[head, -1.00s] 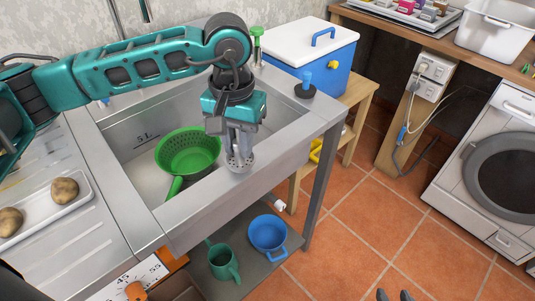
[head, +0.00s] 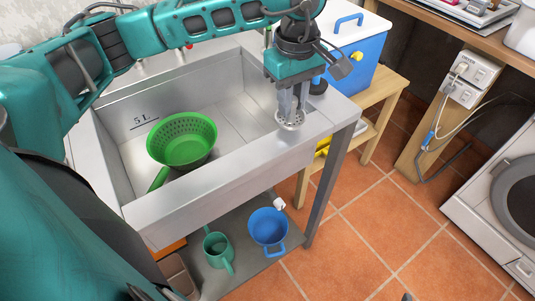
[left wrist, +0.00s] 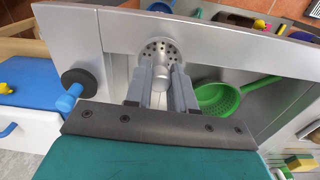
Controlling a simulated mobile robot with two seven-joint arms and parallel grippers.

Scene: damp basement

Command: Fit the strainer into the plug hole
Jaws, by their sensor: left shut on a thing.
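My left gripper (head: 291,103) is shut on the strainer (head: 290,122), a round metal disc with holes. It hangs with the disc low, over the front right part of the steel sink (head: 215,186); I cannot tell its exact height above the rim. In the left wrist view the strainer (left wrist: 150,51) shows beyond the fingers (left wrist: 162,88), which pinch its middle stem. A green colander (head: 182,140) with a handle lies in the sink, left of the gripper, covering part of the floor. I do not see the plug hole.
A black and blue plunger (left wrist: 82,88) stands by the sink's right end. A blue cool box (head: 366,62) sits on a wooden stand beyond it. A green jug (head: 217,250) and blue bucket (head: 268,228) stand on the lower shelf. The sink's right floor is clear.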

